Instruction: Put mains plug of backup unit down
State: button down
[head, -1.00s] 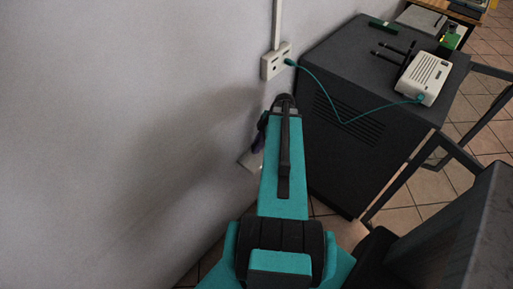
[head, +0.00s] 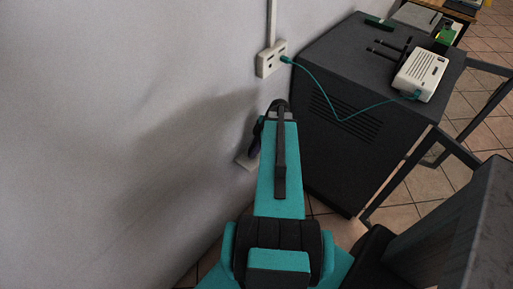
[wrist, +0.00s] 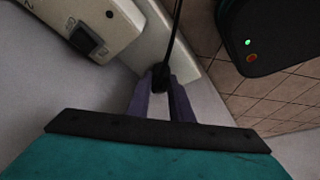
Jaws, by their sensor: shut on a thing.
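My gripper (wrist: 161,100) is shut on a small black plug (wrist: 160,76), the mains plug, with its thin black cable (wrist: 174,35) running up out of the wrist view. The plug appears in front of a pale strip (wrist: 153,38); I cannot tell whether it touches anything below. In the head view my gripper (head: 255,140) is mostly behind my arm, close to the wall, and the plug is hidden.
A white outlet strip (wrist: 88,27) with a black switch lies left of the plug. A wall socket (head: 268,62) holds a teal cable (head: 340,118) leading to a white box (head: 420,74) on the dark cabinet (head: 350,150). Tiled floor (wrist: 225,85) shows between strip and unit.

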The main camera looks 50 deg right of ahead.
jog(key=c, duration=1.6)
grip_release()
jog(key=shift+f, duration=0.1)
jog(key=shift+r, duration=0.2)
jog(key=shift+b+v, duration=1.2)
jog(key=shift+v, duration=4.8)
jog(key=shift+f, duration=0.1)
jog(key=shift+s, duration=0.1)
